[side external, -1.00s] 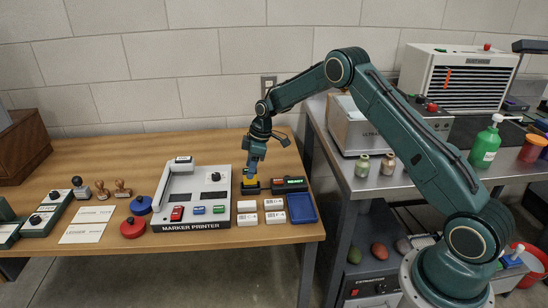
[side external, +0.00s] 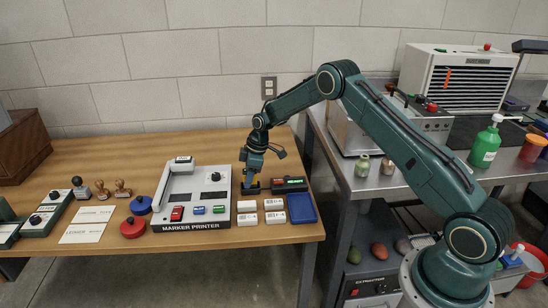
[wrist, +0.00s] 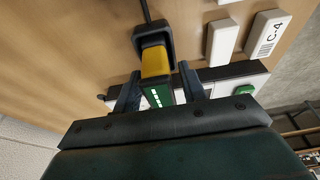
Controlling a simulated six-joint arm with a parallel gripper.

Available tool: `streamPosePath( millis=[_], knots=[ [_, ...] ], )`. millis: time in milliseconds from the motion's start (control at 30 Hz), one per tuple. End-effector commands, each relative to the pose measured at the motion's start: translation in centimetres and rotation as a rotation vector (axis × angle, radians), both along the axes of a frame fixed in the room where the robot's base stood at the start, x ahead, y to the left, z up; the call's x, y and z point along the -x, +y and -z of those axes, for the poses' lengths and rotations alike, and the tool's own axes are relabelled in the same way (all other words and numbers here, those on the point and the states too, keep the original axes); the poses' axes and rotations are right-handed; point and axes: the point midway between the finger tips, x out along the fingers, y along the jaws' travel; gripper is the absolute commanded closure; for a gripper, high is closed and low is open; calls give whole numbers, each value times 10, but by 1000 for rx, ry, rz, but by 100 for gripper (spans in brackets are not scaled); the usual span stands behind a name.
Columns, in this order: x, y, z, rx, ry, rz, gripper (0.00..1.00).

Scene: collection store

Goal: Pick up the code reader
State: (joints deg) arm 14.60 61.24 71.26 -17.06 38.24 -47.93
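The code reader, yellow with a green and dark end, stands in a small black holder on the wooden table, right of the marker printer (side external: 192,222). In the wrist view the reader (wrist: 156,63) rises from the black holder (wrist: 152,33), and a dark cord runs off behind it. My gripper (wrist: 160,88) is open, with one finger on each side of the reader's upper end and narrow gaps visible. In the side view my gripper (side external: 252,172) points down over the reader and hides most of it; only a little yellow shows.
A black display box (side external: 289,184) stands close to the right of the reader. White labelled blocks (side external: 274,217) and a blue tray (side external: 302,208) lie in front. A metal bench with an appliance (side external: 350,120) is at right. The table behind the reader is mostly clear.

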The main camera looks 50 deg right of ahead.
Motion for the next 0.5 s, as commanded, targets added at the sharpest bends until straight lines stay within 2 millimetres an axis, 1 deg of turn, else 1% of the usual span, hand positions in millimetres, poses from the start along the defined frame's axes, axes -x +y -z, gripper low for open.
streamPosePath(
  millis=[33,167,200,500],
  knots=[
    [0,0,0,0,0,0,69],
    [0,0,0,0,0,0,94],
    [0,0,0,0,0,0,98],
    [0,0,-2,0,-1,0,98]
  ],
)
